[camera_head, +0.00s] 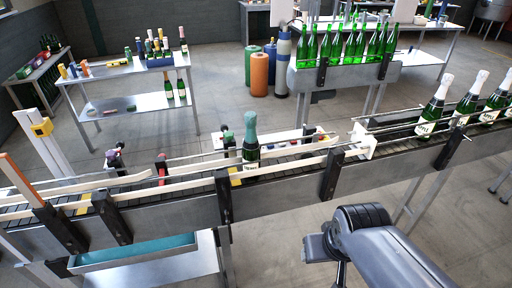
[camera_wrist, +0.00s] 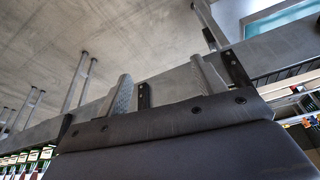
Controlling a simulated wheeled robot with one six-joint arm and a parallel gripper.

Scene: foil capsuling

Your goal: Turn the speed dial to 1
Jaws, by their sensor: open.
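I cannot make out a speed dial with certainty in either view. A white panel (camera_head: 218,141) with small red and blue parts lies behind the conveyor in the head view, too small to read, and a bottle partly covers it. My gripper (camera_wrist: 165,88) shows in the wrist view with its two grey fingers apart and nothing between them. Beyond the fingers is the conveyor's grey side. In the head view my arm is at the lower right, in front of the conveyor, and the fingers are mostly hidden.
The conveyor (camera_head: 290,185) crosses the view with rails and black brackets. One green-foiled bottle (camera_head: 251,137) stands on it; several white-foiled bottles stand at right. A teal tray (camera_head: 140,252) is below at left. Behind are a bottle table (camera_head: 130,68) and coloured cylinders (camera_head: 259,75).

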